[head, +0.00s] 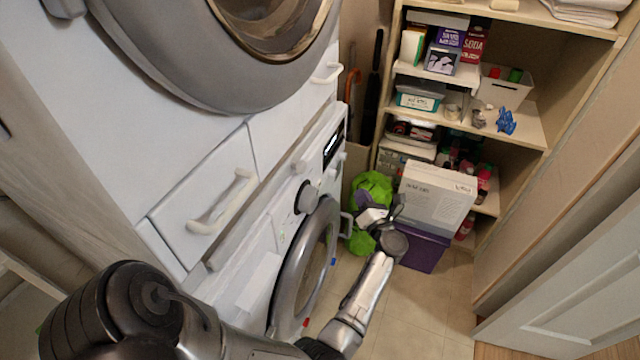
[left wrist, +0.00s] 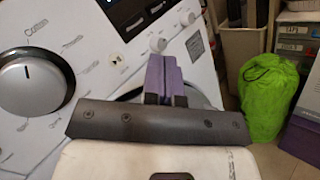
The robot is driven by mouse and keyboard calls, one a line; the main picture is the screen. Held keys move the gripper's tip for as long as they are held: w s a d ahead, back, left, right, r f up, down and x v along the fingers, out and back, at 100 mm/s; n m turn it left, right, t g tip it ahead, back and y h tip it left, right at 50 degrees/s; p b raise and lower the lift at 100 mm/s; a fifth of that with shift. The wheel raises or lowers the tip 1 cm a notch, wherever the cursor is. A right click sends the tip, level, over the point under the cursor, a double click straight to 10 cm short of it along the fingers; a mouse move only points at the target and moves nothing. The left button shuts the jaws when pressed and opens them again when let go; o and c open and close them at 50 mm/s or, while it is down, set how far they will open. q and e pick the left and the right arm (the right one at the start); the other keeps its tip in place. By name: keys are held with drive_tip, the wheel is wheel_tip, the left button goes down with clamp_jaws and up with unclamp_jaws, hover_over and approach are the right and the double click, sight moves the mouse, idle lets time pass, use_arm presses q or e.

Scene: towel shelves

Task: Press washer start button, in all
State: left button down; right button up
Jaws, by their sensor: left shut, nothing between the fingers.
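The white washer (head: 262,288) is the lower machine at the left in the head view, with a grey round door. Its control panel has a large silver knob (head: 307,196) and a dark display (head: 333,143). The left wrist view shows the knob (left wrist: 30,86) at the left and a small round button (left wrist: 158,44) just beyond the fingertips; I cannot tell which button is start. My left gripper (head: 366,206) is shut and empty, in front of the washer's right side. Its purple fingers (left wrist: 167,76) are together and hide part of the door. My right gripper is not in view.
A second machine with a round door (head: 185,50) and a white drawer (head: 205,195) are above the washer. A green bag (head: 372,186), a white box (head: 437,200) and a purple box (head: 424,252) stand beyond my gripper. Shelves (head: 500,130) fill the back; floor (head: 410,310) is clear.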

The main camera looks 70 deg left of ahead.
sight(319, 184)
use_arm(q)
drive_tip(key=s+a+p, duration=0.3)
drive_tip(key=s+a, duration=0.2)
drive_tip(key=a, duration=0.1)
drive_tip(key=shift+s+a, duration=0.2)
drive_tip(key=shift+s, duration=0.2)
idle(1.0)
idle(0.8)
drive_tip(key=shift+s+a, duration=0.1)
drive_tip(key=shift+s+a, duration=0.25)
idle(0.4)
